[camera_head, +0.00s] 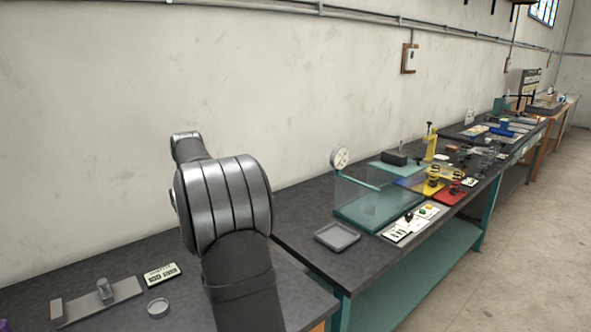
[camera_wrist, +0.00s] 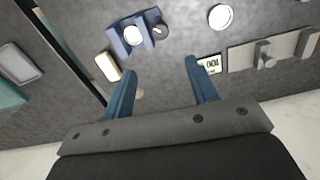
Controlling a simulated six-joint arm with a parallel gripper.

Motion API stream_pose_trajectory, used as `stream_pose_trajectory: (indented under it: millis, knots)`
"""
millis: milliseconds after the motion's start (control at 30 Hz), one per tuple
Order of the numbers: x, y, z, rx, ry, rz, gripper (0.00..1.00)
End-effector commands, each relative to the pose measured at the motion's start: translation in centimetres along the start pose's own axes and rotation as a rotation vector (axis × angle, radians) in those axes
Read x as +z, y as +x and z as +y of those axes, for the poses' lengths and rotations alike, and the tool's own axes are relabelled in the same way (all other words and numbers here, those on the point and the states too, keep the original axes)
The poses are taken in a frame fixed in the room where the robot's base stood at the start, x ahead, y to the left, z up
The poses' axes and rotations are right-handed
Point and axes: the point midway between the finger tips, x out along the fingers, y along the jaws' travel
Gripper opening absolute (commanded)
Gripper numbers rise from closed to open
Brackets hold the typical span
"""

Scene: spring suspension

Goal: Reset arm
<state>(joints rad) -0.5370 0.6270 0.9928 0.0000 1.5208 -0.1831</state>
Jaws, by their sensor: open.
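My gripper (camera_wrist: 160,92) is open and empty in the wrist view, its two blue fingers spread apart above the dark bench top. Between and beyond the fingertips stands a blue holder (camera_wrist: 133,36) with round parts on it, and a cream block (camera_wrist: 108,66) lies to its left. A small display (camera_wrist: 209,65) shows beside the right finger, partly covered by it. In the head view my arm rises in front of the bench, and my gripper is not seen there.
The near bench holds a grey plate with a post (camera_head: 104,290), a display (camera_head: 161,274) and a round dish (camera_head: 158,308). On the adjoining bench are a grey tray (camera_head: 337,236), a clear box with a teal base (camera_head: 372,214) and a gauge (camera_head: 340,157). A wall stands behind.

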Motion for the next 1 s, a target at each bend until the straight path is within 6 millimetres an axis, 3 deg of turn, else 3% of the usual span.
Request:
stream_pose_trajectory:
  millis: [700, 1000]
  knots:
    - [0.1, 13.5, 0.0, -0.001, 0.000, -0.004, 0.53]
    - [0.1, 16.5, 0.0, 0.000, 0.000, -0.002, 0.53]
